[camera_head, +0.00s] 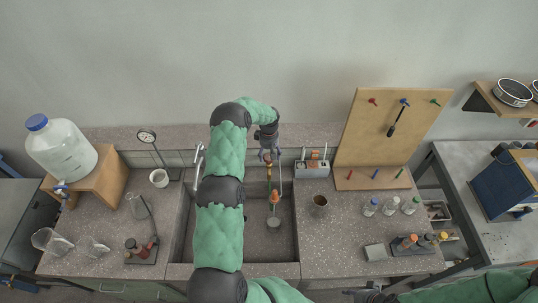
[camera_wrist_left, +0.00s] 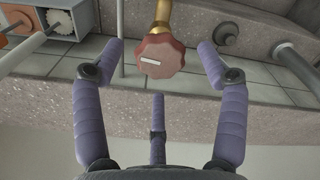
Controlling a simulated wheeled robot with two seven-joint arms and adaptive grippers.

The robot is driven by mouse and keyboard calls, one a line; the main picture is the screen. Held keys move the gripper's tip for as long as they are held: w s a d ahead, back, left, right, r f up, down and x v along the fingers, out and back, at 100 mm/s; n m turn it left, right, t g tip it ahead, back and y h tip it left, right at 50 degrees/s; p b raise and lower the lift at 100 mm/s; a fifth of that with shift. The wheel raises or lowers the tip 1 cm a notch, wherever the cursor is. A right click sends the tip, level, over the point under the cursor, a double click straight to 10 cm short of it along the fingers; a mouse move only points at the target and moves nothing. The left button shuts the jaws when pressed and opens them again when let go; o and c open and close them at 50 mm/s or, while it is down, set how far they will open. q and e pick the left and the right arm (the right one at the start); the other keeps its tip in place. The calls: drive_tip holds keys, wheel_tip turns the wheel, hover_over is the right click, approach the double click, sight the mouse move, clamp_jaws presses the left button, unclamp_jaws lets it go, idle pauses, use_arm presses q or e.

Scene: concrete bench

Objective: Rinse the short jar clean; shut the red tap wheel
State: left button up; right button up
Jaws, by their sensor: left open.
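The red tap wheel (camera_wrist_left: 159,56) sits on a brass stem in the left wrist view, its white mark facing me. My left gripper (camera_wrist_left: 160,62) is open, with its purple fingers spread on both sides of the wheel and a third finger below; none visibly touches it. In the head view my left gripper (camera_head: 268,155) is at the back edge of the sink (camera_head: 255,270), above the tap. A short jar (camera_head: 320,202) with brown inside stands upright on the bench right of the sink; I cannot tell whether it is the task's jar. My right gripper cannot be made out.
A peg board (camera_head: 380,130) leans behind the bench at right. Small bottles (camera_head: 392,204) stand at right; glass jugs (camera_head: 52,241) and a large bottle (camera_head: 62,150) stand at left. My left arm covers the sink's left part.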

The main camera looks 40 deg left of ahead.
use_arm(q)
drive_tip(key=shift+f, duration=0.85)
drive_tip(key=c, duration=1.1)
